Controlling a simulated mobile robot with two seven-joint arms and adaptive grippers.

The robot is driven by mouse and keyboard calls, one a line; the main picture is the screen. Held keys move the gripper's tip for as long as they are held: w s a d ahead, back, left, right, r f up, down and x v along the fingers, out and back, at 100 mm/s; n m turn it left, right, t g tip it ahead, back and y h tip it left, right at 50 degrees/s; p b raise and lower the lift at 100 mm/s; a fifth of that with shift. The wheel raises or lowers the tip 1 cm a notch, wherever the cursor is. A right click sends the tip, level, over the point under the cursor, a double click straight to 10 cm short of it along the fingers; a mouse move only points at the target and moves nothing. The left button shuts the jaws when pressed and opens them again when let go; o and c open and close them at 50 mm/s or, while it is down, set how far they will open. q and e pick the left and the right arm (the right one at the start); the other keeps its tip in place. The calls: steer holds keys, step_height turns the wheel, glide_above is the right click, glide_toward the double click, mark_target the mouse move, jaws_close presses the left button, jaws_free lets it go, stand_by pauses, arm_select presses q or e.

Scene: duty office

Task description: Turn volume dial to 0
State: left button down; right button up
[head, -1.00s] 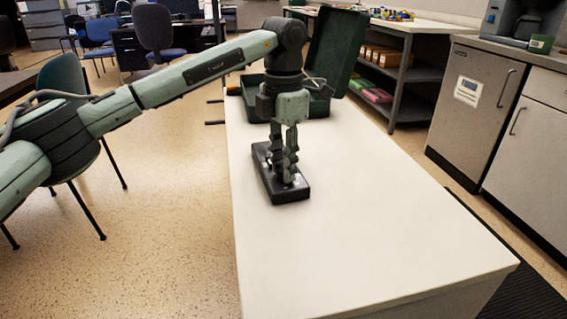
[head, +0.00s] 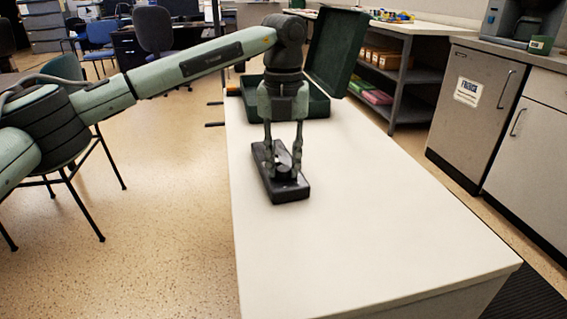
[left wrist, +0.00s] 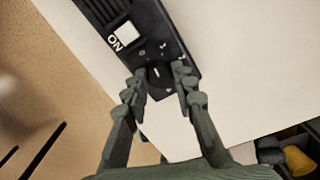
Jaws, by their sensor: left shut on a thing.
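A black control box (head: 290,193) lies flat on the white table, with a round dark dial (head: 284,172) on its top. My left gripper (head: 283,162) points straight down over the box, its fingers shut on the dial from both sides. In the left wrist view, the dial (left wrist: 158,75) has a pale pointer line and sits between the fingertips (left wrist: 159,70). Small white marks around the dial are too small to read. A white square button (left wrist: 126,32) with the word ON is farther along the box. My right gripper is out of view.
An open green case (head: 318,105) stands behind my gripper on the white table (head: 360,230). The table is clear in front and to the right. A grey cabinet marked FRIDGE (head: 470,110) stands at the right, and a dark chair (head: 72,145) at the left.

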mark_target(283, 168)
arm_select(q)
steer(key=n, duration=0.2)
steer(key=shift+n, duration=0.9)
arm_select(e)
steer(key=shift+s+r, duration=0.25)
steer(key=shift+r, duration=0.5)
arm_select(q)
steer(key=c, duration=1.5)
jaws_free()
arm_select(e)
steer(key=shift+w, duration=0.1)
arm_select(q)
step_height(283, 168, up, 12)
